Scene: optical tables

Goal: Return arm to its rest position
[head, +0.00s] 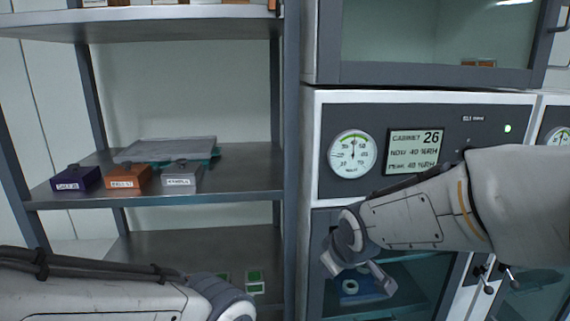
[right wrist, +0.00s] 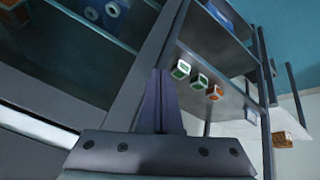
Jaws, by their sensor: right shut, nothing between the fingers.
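My right arm reaches in from the right in the head view, in front of the cabinet (head: 470,115). Its gripper (head: 362,277) is shut and empty, in front of the cabinet's lower glass door. In the right wrist view the two fingers (right wrist: 160,105) lie together with nothing between them. My left arm lies along the lower left edge of the head view. Its wrist shows there, but its gripper is out of the picture.
A metal shelf rack (head: 291,150) stands left of the cabinet. Purple (head: 77,179), orange (head: 128,180) and grey (head: 181,178) labelled boxes sit on its middle shelf, before a flat grey tray (head: 165,149). A dial gauge (head: 352,154) and display (head: 415,152) are above my right gripper.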

